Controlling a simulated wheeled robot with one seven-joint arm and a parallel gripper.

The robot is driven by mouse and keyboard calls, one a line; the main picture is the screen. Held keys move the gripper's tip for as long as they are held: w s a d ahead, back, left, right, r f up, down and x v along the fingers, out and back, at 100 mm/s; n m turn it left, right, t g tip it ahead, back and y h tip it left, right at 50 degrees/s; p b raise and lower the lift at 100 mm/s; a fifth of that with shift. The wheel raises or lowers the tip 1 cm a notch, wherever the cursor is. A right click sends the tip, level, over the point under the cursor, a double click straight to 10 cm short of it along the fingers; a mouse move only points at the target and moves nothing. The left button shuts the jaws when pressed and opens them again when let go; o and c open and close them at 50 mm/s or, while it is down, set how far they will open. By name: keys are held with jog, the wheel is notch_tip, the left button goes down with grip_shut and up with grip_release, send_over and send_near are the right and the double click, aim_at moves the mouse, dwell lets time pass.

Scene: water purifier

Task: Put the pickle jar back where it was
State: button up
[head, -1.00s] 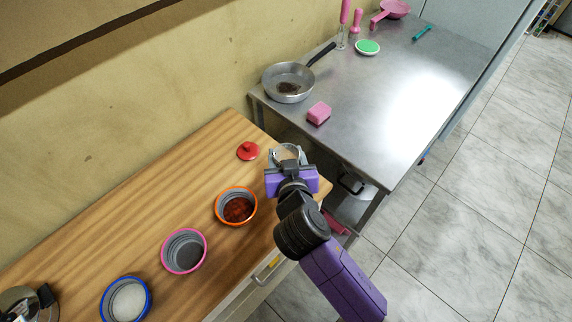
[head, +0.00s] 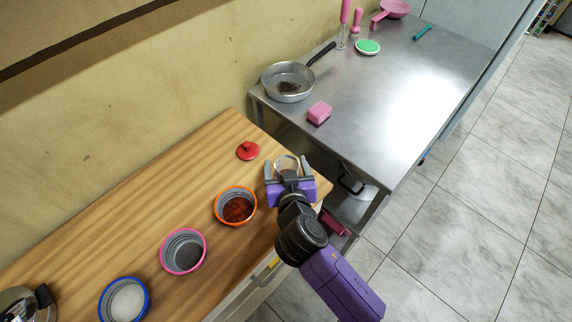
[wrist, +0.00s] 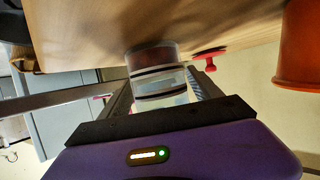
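The pickle jar (head: 287,162), a small clear glass jar, stands at the right end of the wooden table. In the wrist view the jar (wrist: 156,74) shows dark contents or a dark band and sits against the wooden surface. My gripper (head: 288,168) has its two fingers spread, one on each side of the jar. In the wrist view the fingers stand apart from the jar, with a visible gap. The gripper body hides the near side of the jar in the head view.
A red knobbed lid (head: 247,150) lies behind the jar. An orange-rimmed bowl (head: 221,218), a pink-rimmed bowl (head: 164,257) and a blue-rimmed bowl (head: 104,308) line the table. The steel table (head: 400,100) beyond holds a pan (head: 272,91) and a pink sponge (head: 319,112).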

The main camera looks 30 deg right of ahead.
jog(key=shift+r, duration=0.2)
jog(key=b+v, duration=0.1)
jog(key=v, duration=1.1)
jog(key=shift+s+f, duration=0.1)
jog(key=s+f+n+y, duration=0.2)
jog(key=s+n+y, duration=0.3)
jog(key=s, duration=1.3)
jog(key=s+d+r+t, duration=0.2)
jog(key=s+d+r, duration=0.1)
jog(key=s+r, duration=0.3)
jog(key=shift+s+r+m+t, duration=0.3)
jog(key=shift+r+m, duration=0.1)
jog(key=shift+r, duration=0.45)
